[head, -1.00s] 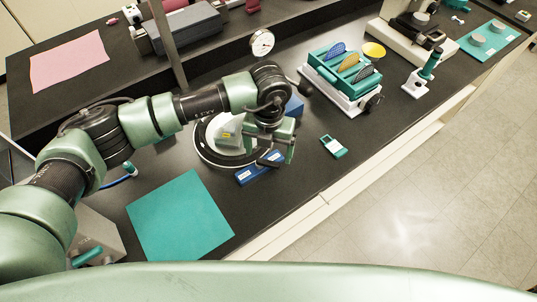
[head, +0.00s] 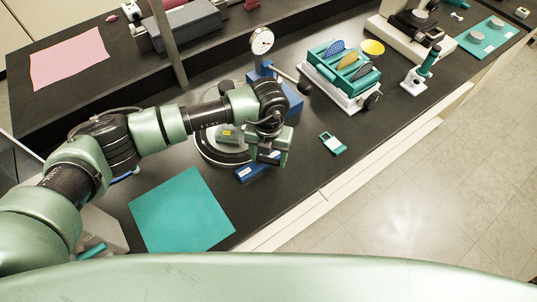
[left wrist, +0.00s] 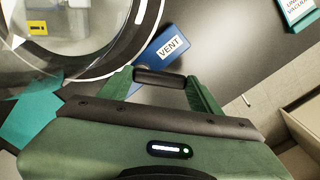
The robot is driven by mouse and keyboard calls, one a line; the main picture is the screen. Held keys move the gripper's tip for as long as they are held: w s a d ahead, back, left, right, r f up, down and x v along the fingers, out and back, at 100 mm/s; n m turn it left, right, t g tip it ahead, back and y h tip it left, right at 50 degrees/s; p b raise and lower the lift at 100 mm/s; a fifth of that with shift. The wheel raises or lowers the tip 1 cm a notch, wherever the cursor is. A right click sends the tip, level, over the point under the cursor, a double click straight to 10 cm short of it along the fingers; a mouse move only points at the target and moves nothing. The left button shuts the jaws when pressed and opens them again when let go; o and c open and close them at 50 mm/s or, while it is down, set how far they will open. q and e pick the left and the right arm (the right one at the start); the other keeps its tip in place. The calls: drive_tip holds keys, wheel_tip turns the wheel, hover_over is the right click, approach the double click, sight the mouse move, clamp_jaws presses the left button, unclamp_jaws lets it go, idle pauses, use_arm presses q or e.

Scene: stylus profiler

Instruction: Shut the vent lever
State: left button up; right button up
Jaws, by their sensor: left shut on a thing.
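The vent lever shows as a dark cylindrical grip (left wrist: 160,77) in the left wrist view. My left gripper (left wrist: 158,84) is shut on it, with one green finger at each end of the grip. A blue plate marked VENT (left wrist: 168,47) lies just beyond the grip; the plate (head: 252,172) also shows in the head view, beside the round glass-topped chamber (head: 207,150). In the head view my left gripper (head: 268,158) is over the chamber's right front edge and hides most of the lever. My right gripper is not in view.
A dial gauge (head: 262,41) stands on a blue base (head: 291,97) behind the gripper. A small teal-and-white device (head: 332,143) lies to the right. A teal rack (head: 345,68) with discs stands farther right. A teal mat (head: 182,212) lies at the front left.

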use_arm(q)
drive_tip(key=shift+f+m+b, duration=0.1)
drive_tip(key=shift+m+b, duration=0.2)
drive_tip(key=shift+b, duration=0.15)
drive_tip(key=m+b, duration=0.4)
drive_tip(key=b, duration=0.3)
drive_tip(key=s+a+m+b, duration=0.1)
drive_tip(key=m+b, duration=0.3)
drive_tip(key=b, duration=0.3)
drive_tip(key=a+m+b, duration=0.1)
drive_tip(key=m+b, duration=0.4)
drive_tip(key=b, duration=0.2)
drive_tip(key=shift+s+f, duration=0.1)
drive_tip(key=shift+s, duration=0.3)
drive_tip(key=shift+a+r+m+b, duration=0.2)
drive_tip(key=shift+a+m+b, duration=0.1)
drive_tip(key=shift+m+b, duration=0.9)
drive_tip(key=shift+r, duration=0.15)
drive_tip(key=o, duration=1.4)
